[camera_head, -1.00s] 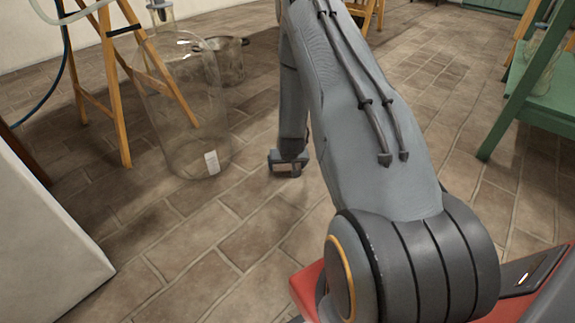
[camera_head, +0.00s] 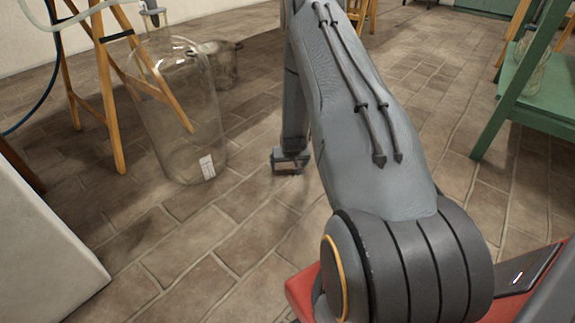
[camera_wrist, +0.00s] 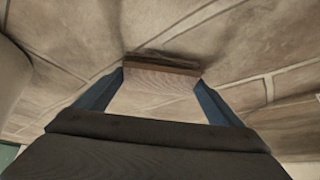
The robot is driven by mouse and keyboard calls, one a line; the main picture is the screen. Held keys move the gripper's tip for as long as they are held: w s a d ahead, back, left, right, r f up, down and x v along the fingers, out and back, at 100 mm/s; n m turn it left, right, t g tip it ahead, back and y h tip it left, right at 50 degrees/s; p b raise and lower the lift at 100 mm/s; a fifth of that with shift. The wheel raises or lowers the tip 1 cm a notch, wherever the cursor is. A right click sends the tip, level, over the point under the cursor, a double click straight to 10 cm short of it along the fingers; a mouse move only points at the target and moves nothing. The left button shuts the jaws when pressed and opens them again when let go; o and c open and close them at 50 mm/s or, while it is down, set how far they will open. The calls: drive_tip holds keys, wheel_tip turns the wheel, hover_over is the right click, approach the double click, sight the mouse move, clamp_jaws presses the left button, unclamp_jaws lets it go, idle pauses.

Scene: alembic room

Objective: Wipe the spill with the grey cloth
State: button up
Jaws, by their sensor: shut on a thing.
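My gripper (camera_head: 290,162) hangs low over the tiled floor, just right of a large glass bottle, and its blue fingers show in the wrist view (camera_wrist: 160,85). I cannot make out the spill in either view.
The clear glass bottle (camera_head: 178,115) stands on the floor left of my gripper, with a metal pot (camera_head: 220,65) behind it. A wooden trestle (camera_head: 108,100) is at left, a white block (camera_head: 45,250) at front left, a green stand (camera_head: 515,95) at right. Floor in front is clear.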

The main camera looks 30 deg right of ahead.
sight(282, 173)
drive_tip(key=shift+s+a, duration=0.1)
drive_tip(key=shift+s+a+f+p, duration=0.1)
drive_tip(key=shift+s+a+p, duration=0.2)
drive_tip(key=shift+a, duration=0.3)
drive_tip(key=shift+s+a+p, duration=0.15)
drive_tip(key=shift+a+p, duration=0.2)
drive_tip(key=shift+a, duration=0.25)
drive_tip(key=shift+s+a+f, duration=0.25)
drive_tip(key=shift+s+a, duration=0.15)
drive_tip(key=shift+a, duration=0.35)
drive_tip(key=shift+p, duration=0.3)
drive_tip(key=shift+r, duration=0.1)
drive_tip(key=shift+w+d+r+p, duration=0.1)
drive_tip(key=shift+r+p, duration=1)
drive_tip(key=shift+r, duration=0.45)
drive_tip(key=shift+w+d+r+p, duration=0.1)
drive_tip(key=shift+r+p, duration=1)
drive_tip(key=shift+r, duration=0.45)
drive_tip(key=shift+r+p, duration=1.05)
drive_tip(key=shift+r, duration=0.45)
drive_tip(key=shift+a, duration=0.1)
